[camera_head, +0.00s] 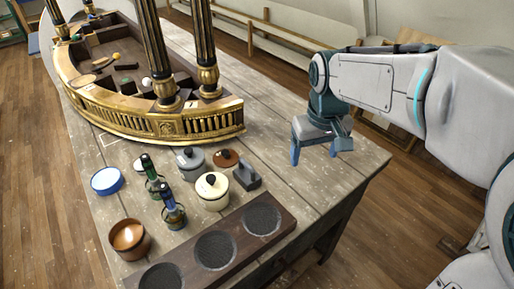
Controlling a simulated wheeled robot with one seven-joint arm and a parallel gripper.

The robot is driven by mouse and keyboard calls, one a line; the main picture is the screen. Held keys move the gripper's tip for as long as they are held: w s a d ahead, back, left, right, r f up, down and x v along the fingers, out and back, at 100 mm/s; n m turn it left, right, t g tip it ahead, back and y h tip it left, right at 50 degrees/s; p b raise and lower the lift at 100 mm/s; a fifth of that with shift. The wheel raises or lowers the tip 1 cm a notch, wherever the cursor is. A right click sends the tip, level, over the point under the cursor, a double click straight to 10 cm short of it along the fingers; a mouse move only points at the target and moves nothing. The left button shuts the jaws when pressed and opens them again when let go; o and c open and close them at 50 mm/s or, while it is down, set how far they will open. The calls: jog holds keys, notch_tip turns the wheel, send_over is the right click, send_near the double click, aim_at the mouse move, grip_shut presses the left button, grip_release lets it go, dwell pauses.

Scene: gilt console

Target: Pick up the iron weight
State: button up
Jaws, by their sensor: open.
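A small dark grey block with a raised top (247,177), which looks like the iron weight, sits on the grey plank table (340,172). It stands right of the cream lidded pot. My gripper (314,154) is to the right of the block and above the table, fingers pointing down. It is open, with nothing visible between its fingers.
Close to the block are a cream pot (212,191), a grey pot (190,162), a brown disc (225,158) and two bottles (173,212). A dark board with round pads (283,222) lies in front. The gilt console (120,114) stands behind. The table's right end is clear.

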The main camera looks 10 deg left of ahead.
jog(key=w+a+n, duration=0.2)
jog(key=w+a, duration=0.2)
jog(key=a, duration=0.4)
jog(key=n+g, duration=0.1)
jog(key=n, duration=0.2)
send_over(246, 162)
notch_tip(246, 162, down, 4)
jog(key=f, duration=0.5)
jog(key=f+p, duration=0.1)
jog(key=f, duration=0.1)
jog(key=shift+s+f, duration=0.25)
jog(key=shift+w+d+f+p, duration=0.1)
jog(key=shift+f+p, duration=0.2)
jog(key=shift+f, duration=1.1)
jog(key=shift+w+f+p, duration=0.1)
jog(key=shift+f+p, duration=0.2)
jog(key=shift+f, duration=1.1)
jog(key=c, duration=1.5)
jog(key=shift+r, duration=0.1)
grip_shut()
jog(key=shift+r, duration=0.1)
